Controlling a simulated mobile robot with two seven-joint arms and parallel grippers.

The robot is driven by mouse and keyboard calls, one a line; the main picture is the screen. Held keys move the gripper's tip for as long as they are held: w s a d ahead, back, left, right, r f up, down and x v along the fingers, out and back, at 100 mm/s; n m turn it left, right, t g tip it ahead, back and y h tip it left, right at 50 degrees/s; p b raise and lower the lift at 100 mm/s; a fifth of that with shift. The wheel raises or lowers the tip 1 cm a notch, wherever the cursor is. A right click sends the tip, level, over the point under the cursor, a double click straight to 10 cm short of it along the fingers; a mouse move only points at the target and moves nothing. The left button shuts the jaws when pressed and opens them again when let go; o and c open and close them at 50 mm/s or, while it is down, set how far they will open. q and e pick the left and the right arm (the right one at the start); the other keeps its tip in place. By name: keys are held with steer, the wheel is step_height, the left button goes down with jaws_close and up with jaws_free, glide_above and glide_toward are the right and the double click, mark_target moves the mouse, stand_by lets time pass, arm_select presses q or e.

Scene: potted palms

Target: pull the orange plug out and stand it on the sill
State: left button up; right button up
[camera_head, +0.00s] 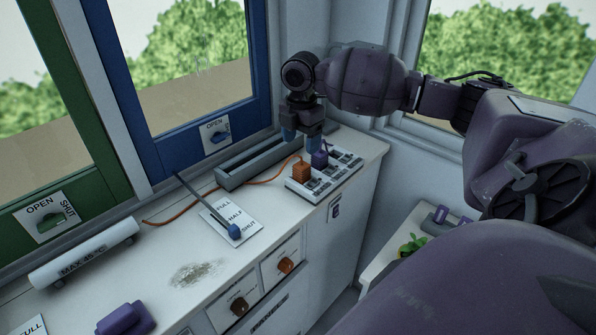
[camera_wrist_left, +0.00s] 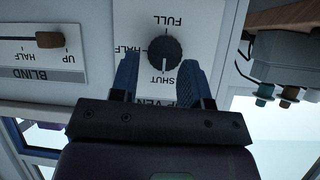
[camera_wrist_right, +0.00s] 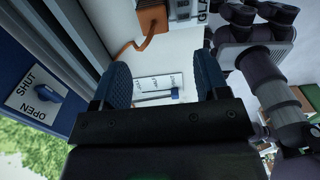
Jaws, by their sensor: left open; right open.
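The orange plug (camera_head: 301,172) stands upright in the white socket strip (camera_head: 328,181), at the right end of the white sill (camera_head: 185,240). A purple plug (camera_head: 320,158) sits beside it. My right gripper (camera_head: 301,145) is open and empty above and behind the plugs. In the right wrist view, the orange plug (camera_wrist_right: 155,20) shows beyond the open fingers (camera_wrist_right: 161,62), toward the top edge. My left gripper (camera_wrist_left: 160,62) is outside the head view. Its wrist view shows it open, with a black vent knob (camera_wrist_left: 164,53) beyond and between its fingers.
An orange cord (camera_head: 207,190) runs left from the plug. A long grey trough (camera_head: 262,160) lies by the window behind. A blue-tipped lever (camera_head: 233,231) stands on a FULL/HALF/SHUT plate. A white roll (camera_head: 84,254) and purple object (camera_head: 125,318) lie left.

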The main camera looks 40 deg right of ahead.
mark_target(300, 166)
step_height(300, 166, down, 4)
steer(key=shift+f, duration=0.15)
steer(key=shift+w+d+f, duration=0.15)
steer(key=shift+w+f, duration=0.05)
steer(key=shift+f, duration=1.1)
steer(key=shift+w+d+f, duration=0.1)
steer(key=shift+w+f, duration=0.05)
steer(key=shift+f, duration=1.1)
steer(key=c, duration=1)
